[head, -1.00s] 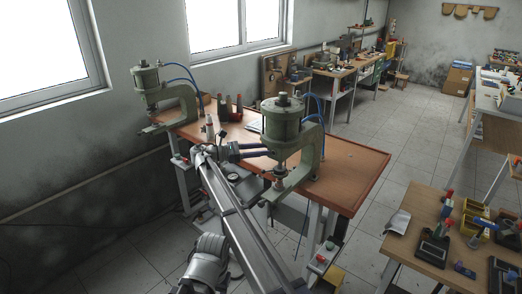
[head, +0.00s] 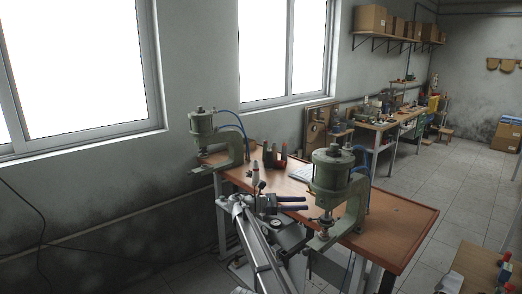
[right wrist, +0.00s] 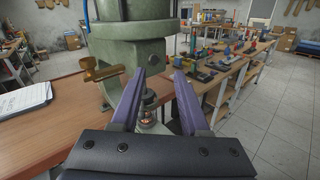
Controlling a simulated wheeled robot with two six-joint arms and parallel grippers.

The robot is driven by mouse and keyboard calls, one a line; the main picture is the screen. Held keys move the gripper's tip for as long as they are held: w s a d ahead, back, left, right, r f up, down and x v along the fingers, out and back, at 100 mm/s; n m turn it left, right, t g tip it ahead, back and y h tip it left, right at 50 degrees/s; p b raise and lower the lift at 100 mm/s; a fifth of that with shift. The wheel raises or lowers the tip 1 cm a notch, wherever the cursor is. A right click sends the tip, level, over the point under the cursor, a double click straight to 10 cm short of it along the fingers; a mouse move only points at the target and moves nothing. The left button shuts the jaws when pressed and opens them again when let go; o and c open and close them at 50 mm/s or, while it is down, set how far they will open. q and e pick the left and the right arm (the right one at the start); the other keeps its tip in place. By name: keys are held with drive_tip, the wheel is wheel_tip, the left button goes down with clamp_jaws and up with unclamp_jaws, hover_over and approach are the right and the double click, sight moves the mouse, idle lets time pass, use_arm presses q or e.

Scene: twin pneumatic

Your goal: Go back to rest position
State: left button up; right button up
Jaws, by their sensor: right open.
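My right gripper (head: 305,203) comes in from the bottom of the head view on a long grey arm. Its two dark fingers are apart and point at the nearer green press (head: 327,180). In the right wrist view the same gripper (right wrist: 160,76) shows open and empty. The green press (right wrist: 130,30) stands close ahead, with its lower metal part (right wrist: 148,103) seen between the fingers; I cannot tell the exact gap. A second green press (head: 203,135) stands at the far left end of the bench. My left gripper is not in view.
Both presses stand on a brown-topped bench (head: 400,217). Red and dark upright holders (head: 275,158) stand between them. A paper sheet (right wrist: 22,97) lies left in the right wrist view. A wooden table (head: 475,270) is at the lower right.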

drive_tip(key=s+d+f+m+y, duration=0.35)
drive_tip(key=s+f, duration=0.25)
drive_tip(key=s, duration=0.2)
drive_tip(key=s+d+f+m+y, duration=0.3)
drive_tip(key=s+f+y, duration=0.1)
drive_tip(key=s+f, duration=0.35)
drive_tip(key=s+d+f+m+y, duration=0.3)
drive_tip(key=s+f+m+y, duration=0.15)
drive_tip(key=s, duration=0.45)
drive_tip(key=s+a+f+m+y, duration=0.2)
drive_tip(key=s+a+m+y, duration=0.1)
drive_tip(key=s, duration=0.3)
drive_tip(key=s+a+f+m+y, duration=0.2)
drive_tip(key=s+a+m+y, duration=0.1)
drive_tip(key=s, duration=0.2)
drive_tip(key=s+a+n+h, duration=0.1)
drive_tip(key=s+a+n, duration=0.2)
drive_tip(key=a, duration=0.8)
drive_tip(key=s, duration=0.2)
drive_tip(key=shift+s+n+g, duration=0.3)
drive_tip(key=shift+n+g, duration=0.1)
